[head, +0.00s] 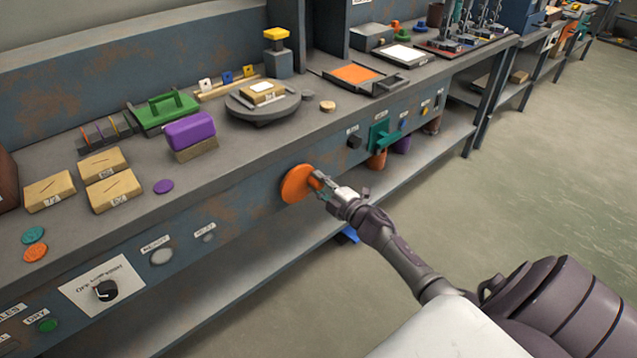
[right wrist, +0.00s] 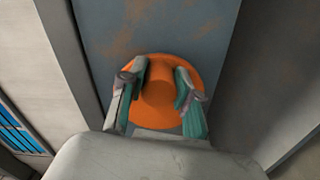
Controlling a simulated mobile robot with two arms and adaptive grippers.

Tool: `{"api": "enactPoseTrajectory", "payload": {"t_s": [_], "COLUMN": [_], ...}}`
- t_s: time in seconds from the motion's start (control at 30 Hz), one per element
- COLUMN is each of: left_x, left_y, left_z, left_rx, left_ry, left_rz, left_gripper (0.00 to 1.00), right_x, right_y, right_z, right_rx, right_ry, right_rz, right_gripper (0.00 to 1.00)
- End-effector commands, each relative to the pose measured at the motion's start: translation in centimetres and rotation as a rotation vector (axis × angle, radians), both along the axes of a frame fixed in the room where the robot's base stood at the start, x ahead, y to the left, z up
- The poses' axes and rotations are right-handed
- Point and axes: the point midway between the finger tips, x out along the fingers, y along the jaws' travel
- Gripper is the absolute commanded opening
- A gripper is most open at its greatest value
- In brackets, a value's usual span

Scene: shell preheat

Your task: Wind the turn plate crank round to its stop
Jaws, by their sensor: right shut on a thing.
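The crank shows as an orange disc (head: 296,184) on the front panel of the bench, below the turn plate (head: 262,103). The turn plate is a dark round plate on the bench top with a tan block (head: 263,92) on it. My right gripper (head: 318,184) reaches the disc from the right. In the right wrist view its two fingers (right wrist: 160,90) stand on either side of the orange crank's round middle part (right wrist: 159,78), shut on it. The fingers hide part of the disc's face. My left gripper is not in view.
A green handle (head: 384,137) and a dark knob (head: 354,141) stick out of the panel to the right of the crank. A purple block (head: 190,130), tan blocks (head: 113,190) and a green-handled tool (head: 163,110) sit on the bench top. The floor (head: 520,170) at right is clear.

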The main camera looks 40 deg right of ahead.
Motion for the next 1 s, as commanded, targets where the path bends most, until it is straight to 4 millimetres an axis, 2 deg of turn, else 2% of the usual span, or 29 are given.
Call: {"api": "enactPoseTrajectory", "payload": {"t_s": [0.3,0.33,0.47,0.8,0.87,1.0], "left_x": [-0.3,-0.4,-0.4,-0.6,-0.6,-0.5], "left_y": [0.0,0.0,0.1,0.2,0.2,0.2], "left_z": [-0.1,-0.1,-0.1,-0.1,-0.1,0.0], "left_rx": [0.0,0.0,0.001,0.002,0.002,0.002], "left_ry": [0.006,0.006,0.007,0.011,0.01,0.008], "left_rz": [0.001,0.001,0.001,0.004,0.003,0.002], "left_gripper": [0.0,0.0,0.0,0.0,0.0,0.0], "right_x": [-0.1,-0.1,-0.1,-0.3,-0.7,-3.0], "right_y": [0.0,0.0,0.0,0.0,0.0,-0.2], "right_z": [-0.3,-0.3,-0.2,-0.1,-0.1,-0.2], "right_rx": [0.005,0.005,0.005,0.003,0.002,0.002], "right_ry": [0.005,0.005,0.004,0.001,0.002,0.005], "right_rz": [-0.001,-0.001,-0.001,0.0,0.0,-0.001], "right_gripper": [0.0,0.35,0.57,0.57,0.57,0.57]}}
